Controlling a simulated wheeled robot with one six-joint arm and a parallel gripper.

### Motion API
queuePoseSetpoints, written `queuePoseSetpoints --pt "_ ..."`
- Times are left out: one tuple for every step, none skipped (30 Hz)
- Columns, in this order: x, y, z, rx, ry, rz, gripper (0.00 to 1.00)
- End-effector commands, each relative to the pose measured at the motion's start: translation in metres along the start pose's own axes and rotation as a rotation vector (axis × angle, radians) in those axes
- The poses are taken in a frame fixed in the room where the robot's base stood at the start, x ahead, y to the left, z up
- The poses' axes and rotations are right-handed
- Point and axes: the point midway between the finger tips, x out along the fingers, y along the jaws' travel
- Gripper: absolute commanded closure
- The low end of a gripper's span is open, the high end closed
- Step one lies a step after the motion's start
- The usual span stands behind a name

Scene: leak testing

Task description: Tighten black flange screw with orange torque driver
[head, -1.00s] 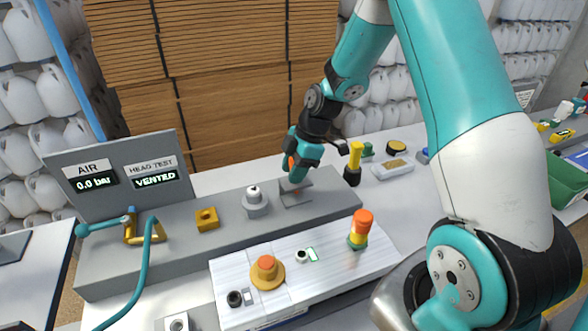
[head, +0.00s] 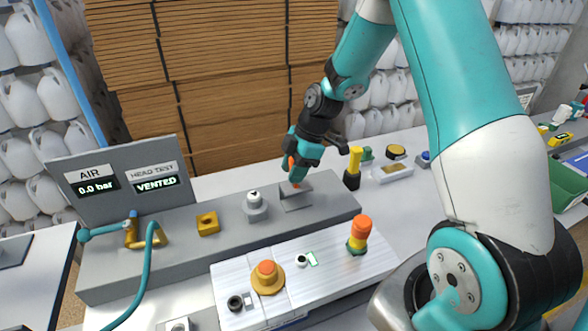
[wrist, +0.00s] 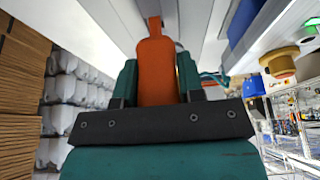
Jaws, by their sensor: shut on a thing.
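My gripper (head: 298,178) is shut on the orange torque driver (wrist: 157,72). In the wrist view the driver's wide body lies between the jaws and its narrow end points away from the wrist. In the head view a little orange (head: 291,163) shows at the gripper, just above a small grey plate fixture (head: 296,198) on the grey bench block. The gripper hides the driver's tip, so I cannot tell whether it touches anything. I cannot make out the black flange screw; it may be hidden behind the gripper.
Left of the fixture stand a grey knobbed part (head: 255,207) and a yellow block (head: 207,223). A yellow-handled tool (head: 353,166) stands close on the right. The panel (head: 125,180) reads 0.0 bar and VENTED.

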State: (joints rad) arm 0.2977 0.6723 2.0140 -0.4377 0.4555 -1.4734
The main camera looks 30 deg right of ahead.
Motion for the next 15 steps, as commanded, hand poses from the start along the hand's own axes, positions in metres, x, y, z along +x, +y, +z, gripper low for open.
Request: queuePoseSetpoints --pt "-0.004 0.000 -0.002 0.000 0.000 0.001 1.00" --pt "-0.006 0.000 -0.003 0.000 0.000 0.001 1.00" --pt "-0.008 0.000 -0.004 0.000 0.000 0.001 1.00" --pt "-0.010 0.000 -0.004 0.000 0.000 0.001 1.00" --pt "-0.012 0.000 -0.005 0.000 0.000 0.001 1.00" --pt "-0.014 0.000 -0.006 0.000 0.000 0.001 1.00" --pt "-0.016 0.000 -0.007 0.000 0.000 0.001 1.00" --pt "-0.018 0.000 -0.007 0.000 0.000 0.001 1.00" --pt "-0.020 0.000 -0.008 0.000 0.000 0.001 1.00" --pt "-0.022 0.000 -0.009 -0.001 0.000 0.001 1.00" --pt "-0.024 0.000 -0.010 -0.001 0.000 0.001 1.00" --pt "-0.026 0.000 -0.011 -0.001 0.000 0.001 1.00" --pt "-0.028 0.000 -0.012 -0.001 0.000 0.001 1.00" --pt "-0.030 0.000 -0.012 -0.001 0.000 0.001 1.00" --pt "-0.032 0.000 -0.013 -0.001 0.000 0.001 1.00"
